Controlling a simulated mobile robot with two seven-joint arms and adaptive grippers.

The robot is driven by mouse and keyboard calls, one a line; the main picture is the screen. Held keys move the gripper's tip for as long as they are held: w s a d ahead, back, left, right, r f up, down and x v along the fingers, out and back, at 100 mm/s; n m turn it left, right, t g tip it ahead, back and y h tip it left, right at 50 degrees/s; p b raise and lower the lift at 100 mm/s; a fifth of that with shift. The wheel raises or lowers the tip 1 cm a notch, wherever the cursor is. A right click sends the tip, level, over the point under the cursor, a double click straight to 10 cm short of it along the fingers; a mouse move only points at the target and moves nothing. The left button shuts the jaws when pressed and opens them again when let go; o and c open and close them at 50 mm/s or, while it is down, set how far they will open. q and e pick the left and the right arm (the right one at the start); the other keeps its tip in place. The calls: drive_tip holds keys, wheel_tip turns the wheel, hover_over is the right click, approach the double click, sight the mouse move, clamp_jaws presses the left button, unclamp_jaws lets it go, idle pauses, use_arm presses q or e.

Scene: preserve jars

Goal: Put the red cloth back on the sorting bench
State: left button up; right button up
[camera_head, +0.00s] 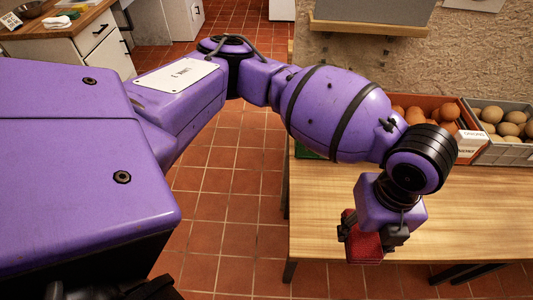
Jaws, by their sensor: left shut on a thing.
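My left gripper (371,240) is shut on the red cloth (364,249), which looks like a folded, compact bundle. The gripper points down, and the cloth shows below and between its fingers. In the picture the cloth overlaps the front edge of the wooden bench (460,215), toward its left end. I cannot tell how high the cloth is above the bench top or whether it touches it. My right gripper is not in view.
An orange-red crate (462,102) of brown onions and a grey crate (508,153) of potatoes stand along the back of the bench. The bench top right of my gripper is clear. A counter (60,27) stands at the far left on the tiled floor.

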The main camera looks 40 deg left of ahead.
use_arm(q)
drive_tip(key=w+a+f, duration=0.4)
drive_tip(key=a, duration=0.3)
hover_over(317, 210)
drive_tip(key=s, duration=0.1)
drive_tip(key=f, duration=0.3)
drive_tip(key=d+f, duration=0.1)
drive_tip(key=f, duration=0.1)
drive_tip(key=shift+w+a+f, duration=0.15)
drive_tip(key=shift+a+f, duration=0.15)
drive_tip(key=shift+f, duration=0.05)
drive_tip(key=f, duration=0.2)
drive_tip(key=shift+w+a+f, duration=0.15)
drive_tip(key=shift+a+f, duration=0.1)
drive_tip(key=shift+f, duration=0.3)
drive_tip(key=shift+f, duration=0.3)
drive_tip(key=o, duration=1.1)
drive_tip(key=shift+w, duration=0.1)
drive_tip(key=shift+o, duration=0.2)
